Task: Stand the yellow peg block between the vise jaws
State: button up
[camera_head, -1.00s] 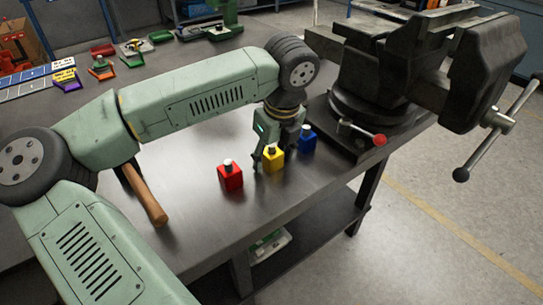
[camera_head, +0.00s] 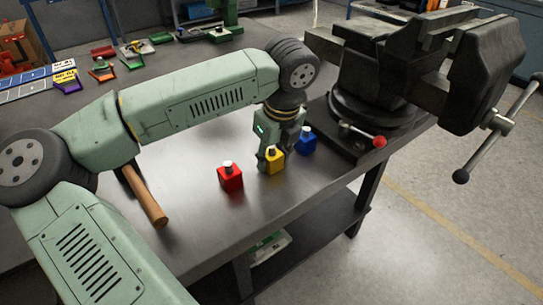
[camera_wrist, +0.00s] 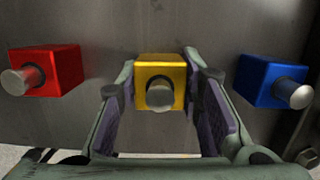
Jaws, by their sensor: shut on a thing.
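The yellow peg block (camera_head: 275,160) stands upright on the dark metal bench, its grey peg pointing up. My gripper (camera_head: 268,160) has come down on it and is shut on it. In the wrist view the yellow block (camera_wrist: 161,72) sits between the two finger pads of my gripper (camera_wrist: 162,98). The vise (camera_head: 385,75) is bolted at the bench's right corner, at the upper right, with its jaws high above the bench top. The vise's handle (camera_head: 498,121) hangs out on its right side.
A red peg block (camera_head: 230,178) stands left of the yellow one, and a blue peg block (camera_head: 306,141) stands right of it, near the vise base. A hammer (camera_head: 148,197) lies further left. Coloured trays (camera_head: 103,72) are at the back left. Bare bench lies in front.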

jog(key=shift+r, duration=0.1)
jog(key=shift+w+a+p+v, duration=0.15)
jog(key=shift+p+v, duration=0.15)
jog(key=shift+v, duration=0.5)
jog(key=shift+w+a+p+v, duration=0.1)
jog(key=shift+p+v, duration=0.25)
jog(key=shift+v, duration=0.4)
jog(key=shift+w+a+p+v, duration=0.15)
jog(key=shift+p+v, duration=0.15)
jog(key=shift+v, duration=0.5)
jog(key=shift+d+r, duration=0.1)
